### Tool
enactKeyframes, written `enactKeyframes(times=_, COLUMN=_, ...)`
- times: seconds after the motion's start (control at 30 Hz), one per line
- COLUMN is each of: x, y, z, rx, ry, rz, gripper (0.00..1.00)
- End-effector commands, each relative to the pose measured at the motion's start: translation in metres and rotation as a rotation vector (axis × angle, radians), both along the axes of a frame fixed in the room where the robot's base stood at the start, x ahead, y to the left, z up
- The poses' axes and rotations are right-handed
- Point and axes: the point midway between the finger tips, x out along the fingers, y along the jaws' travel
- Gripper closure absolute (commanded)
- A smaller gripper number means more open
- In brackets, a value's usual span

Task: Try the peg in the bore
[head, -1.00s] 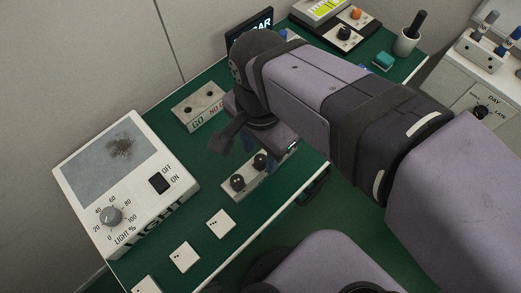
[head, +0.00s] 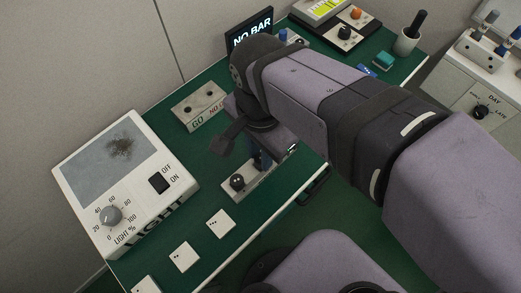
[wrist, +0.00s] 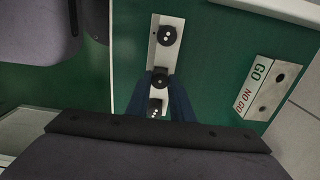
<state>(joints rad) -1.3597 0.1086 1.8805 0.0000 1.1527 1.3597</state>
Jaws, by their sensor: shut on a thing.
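A pale rack (head: 258,187) on the green bench holds black-headed pegs in a row. The peg at its left end (head: 237,181) stands clear of my gripper. My gripper (head: 262,162) points down over the rack, partly behind my wrist. In the wrist view its blue fingers (wrist: 161,76) are shut on the middle peg (wrist: 160,80). An end peg (wrist: 167,35) stands above it there, and another dotted peg head (wrist: 155,106) shows between the fingers. Whether the held peg is off the rack cannot be told. The GO / NO GO block (head: 198,106) has two dark bores.
A light box (head: 125,185) stands at the left. Small dotted tiles (head: 184,256) lie along the front left. A screen (head: 250,33) behind reads "NO BAR".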

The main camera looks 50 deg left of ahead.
Motion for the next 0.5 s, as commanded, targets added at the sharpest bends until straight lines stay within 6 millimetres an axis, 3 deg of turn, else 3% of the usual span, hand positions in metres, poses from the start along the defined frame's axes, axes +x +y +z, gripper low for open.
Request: enactKeyframes(times=0.5, x=0.000, y=0.001, z=0.078, rx=0.004, ry=-0.001, rz=0.000, gripper=1.00)
